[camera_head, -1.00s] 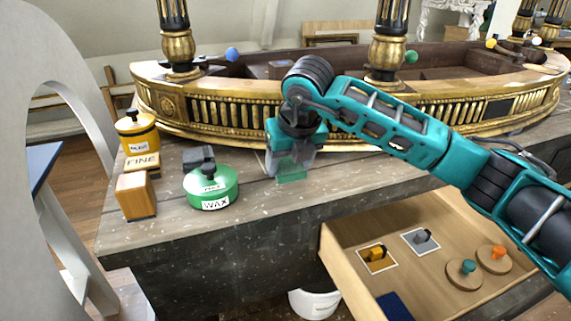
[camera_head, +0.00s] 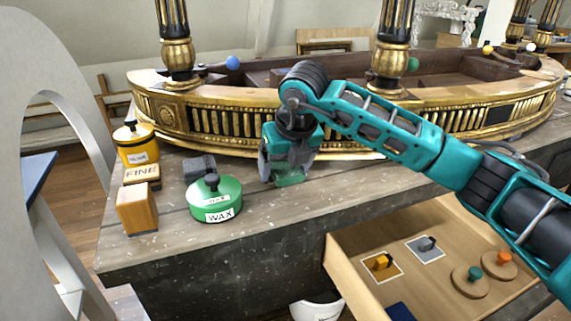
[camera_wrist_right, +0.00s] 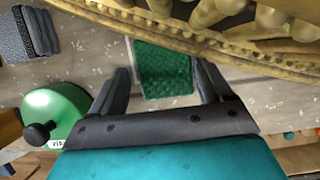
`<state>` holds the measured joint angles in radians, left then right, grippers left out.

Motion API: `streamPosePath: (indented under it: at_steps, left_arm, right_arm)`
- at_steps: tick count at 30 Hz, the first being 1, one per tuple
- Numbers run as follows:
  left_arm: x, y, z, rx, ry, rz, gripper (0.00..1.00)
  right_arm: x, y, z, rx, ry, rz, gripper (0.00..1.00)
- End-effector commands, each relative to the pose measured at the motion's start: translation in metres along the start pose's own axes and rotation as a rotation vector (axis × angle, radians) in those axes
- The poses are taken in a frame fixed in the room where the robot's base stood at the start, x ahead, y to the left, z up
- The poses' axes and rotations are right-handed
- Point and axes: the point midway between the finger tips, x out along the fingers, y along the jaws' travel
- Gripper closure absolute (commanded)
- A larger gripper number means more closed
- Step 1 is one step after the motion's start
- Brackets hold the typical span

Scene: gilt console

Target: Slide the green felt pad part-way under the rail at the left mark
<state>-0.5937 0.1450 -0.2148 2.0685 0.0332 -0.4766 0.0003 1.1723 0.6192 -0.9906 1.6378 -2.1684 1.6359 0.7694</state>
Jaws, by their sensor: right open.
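The green felt pad (camera_head: 290,180) lies flat on the grey counter, at the foot of the gilt rail (camera_head: 235,125). In the right wrist view the pad (camera_wrist_right: 164,78) reaches up to the rail (camera_wrist_right: 215,48); its far end meets the rail's lower edge, and I cannot tell how much is under it. My right gripper (camera_head: 283,172) is low over the pad, pointing down. In the wrist view its open fingers (camera_wrist_right: 164,80) stand on either side of the pad, with gaps. I cannot make out the left mark clearly. My left gripper is not in view.
A green wax tin (camera_head: 214,200), a dark grey block (camera_head: 199,168), a wooden block (camera_head: 136,208), a block marked FINE (camera_head: 142,175) and a yellow tin (camera_head: 136,143) stand to the left. An open drawer (camera_head: 350,270) juts out below right. Bare counter lies before the pad.

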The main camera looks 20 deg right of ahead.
Motion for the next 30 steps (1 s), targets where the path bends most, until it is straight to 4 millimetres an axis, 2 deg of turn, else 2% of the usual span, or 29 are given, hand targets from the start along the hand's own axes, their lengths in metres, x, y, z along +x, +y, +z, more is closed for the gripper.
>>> streamPosePath:
  at_steps: [1, 11, 14, 24, 30]
  left_arm:
    - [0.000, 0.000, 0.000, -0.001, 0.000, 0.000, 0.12]
    - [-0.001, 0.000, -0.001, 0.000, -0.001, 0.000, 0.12]
    - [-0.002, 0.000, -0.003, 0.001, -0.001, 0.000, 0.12]
    - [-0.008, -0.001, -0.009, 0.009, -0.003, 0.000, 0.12]
    - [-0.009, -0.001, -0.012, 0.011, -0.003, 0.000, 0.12]
  right_arm:
    - [-0.001, -0.009, 0.003, 0.014, -0.007, -0.019, 0.08]
    - [-0.007, -0.011, 0.004, 0.017, -0.008, -0.021, 0.08]
    - [-0.021, -0.009, 0.006, 0.016, -0.012, -0.018, 0.08]
    - [-0.095, -0.003, 0.003, 0.005, -0.008, -0.008, 0.08]
    - [-0.122, 0.000, 0.002, 0.003, -0.004, -0.005, 0.08]
